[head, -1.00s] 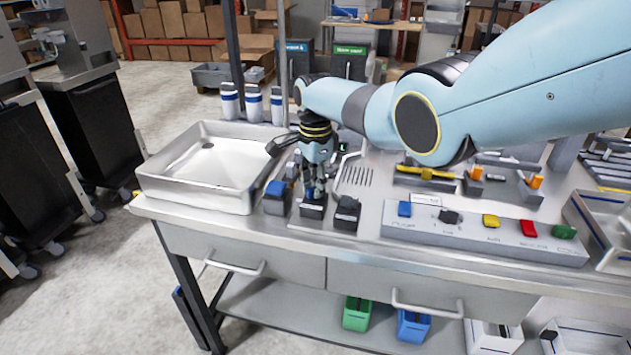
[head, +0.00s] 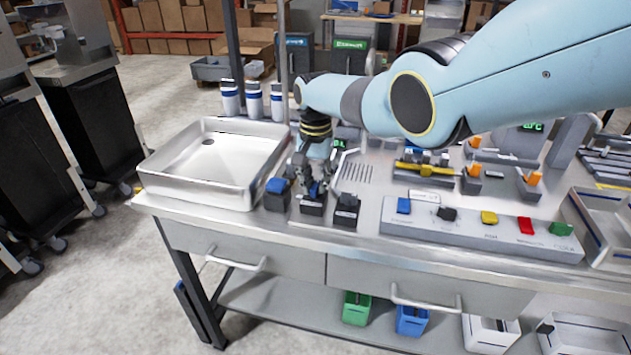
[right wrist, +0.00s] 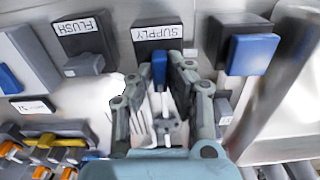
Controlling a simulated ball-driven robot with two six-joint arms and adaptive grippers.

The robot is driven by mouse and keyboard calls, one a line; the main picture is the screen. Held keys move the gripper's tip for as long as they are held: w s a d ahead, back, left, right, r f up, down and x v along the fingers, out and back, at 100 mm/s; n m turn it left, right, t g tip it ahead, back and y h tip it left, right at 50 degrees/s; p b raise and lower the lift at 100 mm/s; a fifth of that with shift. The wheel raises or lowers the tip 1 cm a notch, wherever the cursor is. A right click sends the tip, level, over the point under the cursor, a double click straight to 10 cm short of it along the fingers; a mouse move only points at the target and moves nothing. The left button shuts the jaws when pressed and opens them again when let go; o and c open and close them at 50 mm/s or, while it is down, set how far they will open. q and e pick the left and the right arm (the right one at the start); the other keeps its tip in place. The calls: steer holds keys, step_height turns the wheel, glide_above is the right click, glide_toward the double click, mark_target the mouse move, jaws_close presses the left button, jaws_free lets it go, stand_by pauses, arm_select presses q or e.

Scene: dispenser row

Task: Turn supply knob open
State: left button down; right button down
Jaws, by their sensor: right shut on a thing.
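The supply block (right wrist: 157,40), labelled SUPPLY and upside down in the right wrist view, is dark with a blue knob (right wrist: 159,68) at its front. In the head view the same block (head: 312,206) is the middle one of three near the front edge. My right gripper (head: 314,184) points down over it, its fingers around the knob. In the right wrist view my right gripper (right wrist: 160,76) is shut on the blue knob. The fingers hide part of the knob, so its exact angle is hard to tell. My left gripper is not in view.
The FLUSH block (right wrist: 84,36) and a block with a blue top (head: 277,195) stand close on either side. A steel sink tray (head: 215,188) is at the left. A panel with several coloured buttons (head: 480,235) is at the right. White bottles (head: 254,102) stand behind.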

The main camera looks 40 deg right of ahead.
mark_target(315, 185)
steer(key=shift+n, duration=0.3)
stand_by(0.4)
steer(key=c, duration=1.3)
jaws_free()
step_height(315, 185, up, 12)
